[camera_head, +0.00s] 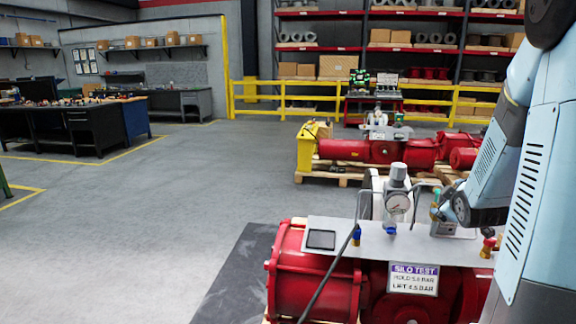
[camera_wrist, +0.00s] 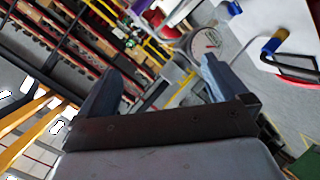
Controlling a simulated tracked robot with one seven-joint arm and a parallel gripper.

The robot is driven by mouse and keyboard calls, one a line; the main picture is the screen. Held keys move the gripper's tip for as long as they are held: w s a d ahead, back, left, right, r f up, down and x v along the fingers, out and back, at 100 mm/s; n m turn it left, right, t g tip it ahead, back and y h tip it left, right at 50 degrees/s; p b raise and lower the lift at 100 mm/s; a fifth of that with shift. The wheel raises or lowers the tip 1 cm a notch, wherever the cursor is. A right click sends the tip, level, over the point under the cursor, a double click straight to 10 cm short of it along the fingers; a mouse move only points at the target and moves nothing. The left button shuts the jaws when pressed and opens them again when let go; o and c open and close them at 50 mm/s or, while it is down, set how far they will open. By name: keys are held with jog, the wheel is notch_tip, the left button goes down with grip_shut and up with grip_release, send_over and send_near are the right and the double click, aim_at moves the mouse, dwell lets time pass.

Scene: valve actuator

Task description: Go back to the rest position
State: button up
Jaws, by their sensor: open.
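The red valve actuator (camera_head: 315,280) lies in the foreground of the head view. A grey panel (camera_head: 345,243) on top carries a pressure gauge (camera_head: 397,204), blue fittings (camera_head: 357,236) and a red-and-brass fitting (camera_head: 488,243). My arm comes down from the upper right, and its end is beside the gauge, above the panel's right part. In the wrist view my gripper (camera_wrist: 161,70) is open, with nothing seen between its fingers. The gauge (camera_wrist: 205,42) shows close to the right finger; whether they touch cannot be told. A brass-and-blue fitting (camera_wrist: 275,44) is at the upper right.
A black hose (camera_head: 330,275) hangs over the actuator's front. Another red actuator (camera_head: 385,152) lies on a pallet behind. A yellow railing (camera_head: 270,97) and shelves stand at the back. Workbenches (camera_head: 75,128) are at the left. The grey floor at left centre is clear.

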jog(key=s+a+r+m+g+y, duration=0.2)
jog(key=s+a+r+m+g, duration=0.1)
jog(key=s+a, duration=0.8)
jog(key=s+a+r+m+g+y, duration=0.2)
jog(key=s+a+r+m+g, duration=0.2)
jog(key=s+a+r, duration=0.3)
jog(key=s+a, duration=0.4)
jog(key=s, duration=0.5)
jog(key=shift+s+r+m, duration=0.2)
jog(key=shift+r+m, duration=0.05)
jog(key=shift+m, duration=0.15)
